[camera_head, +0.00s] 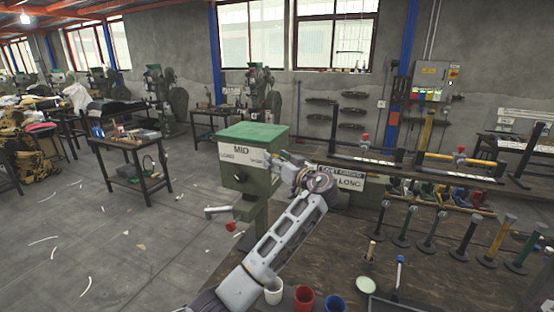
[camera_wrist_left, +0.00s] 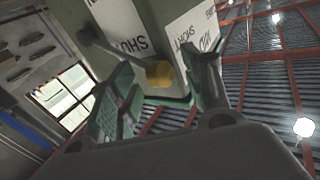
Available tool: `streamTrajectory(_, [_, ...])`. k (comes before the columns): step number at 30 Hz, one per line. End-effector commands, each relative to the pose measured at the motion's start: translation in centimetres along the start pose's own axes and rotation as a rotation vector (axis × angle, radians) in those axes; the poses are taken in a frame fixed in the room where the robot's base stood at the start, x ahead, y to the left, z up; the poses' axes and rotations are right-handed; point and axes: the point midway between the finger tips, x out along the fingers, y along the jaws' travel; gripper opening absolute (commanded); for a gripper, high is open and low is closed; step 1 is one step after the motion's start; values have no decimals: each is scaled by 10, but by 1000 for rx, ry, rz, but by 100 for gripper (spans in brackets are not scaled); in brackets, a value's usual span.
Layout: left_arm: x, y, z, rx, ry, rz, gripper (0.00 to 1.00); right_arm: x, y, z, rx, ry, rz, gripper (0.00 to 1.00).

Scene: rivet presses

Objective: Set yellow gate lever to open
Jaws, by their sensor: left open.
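The yellow gate lever's knob (camera_wrist_left: 160,74) shows in the left wrist view at the end of a grey rod. The rod runs from a pivot at upper left, across the face of the machine box with the SHORT and MID labels. My left gripper (camera_wrist_left: 165,80) is open, and the knob appears between its two fingers, with no clear contact. In the head view my left gripper (camera_head: 290,165) is at the right side of the green-topped machine box (camera_head: 247,150). The yellow knob is hidden there. My right gripper is not in view.
A red-knobbed lever (camera_head: 230,226) sits low on the machine. The workbench (camera_head: 430,262) at right carries a row of upright pins, with white, red (camera_head: 304,298) and blue cups at its front. A long bar fixture (camera_head: 460,165) stands behind. Open floor lies at left.

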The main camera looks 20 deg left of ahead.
Motion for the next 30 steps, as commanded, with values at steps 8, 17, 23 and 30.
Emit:
streamTrajectory(8, [2, 0, 0, 0, 0, 1, 49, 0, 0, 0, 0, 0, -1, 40])
streamTrajectory(17, [2, 0, 0, 0, 0, 0, 20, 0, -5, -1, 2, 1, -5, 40])
streamTrajectory(23, [2, 0, 0, 1, 1, 0, 0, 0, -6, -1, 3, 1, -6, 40])
streamTrajectory(30, [3, 0, -1, 0, 2, 0, 0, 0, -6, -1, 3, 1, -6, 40])
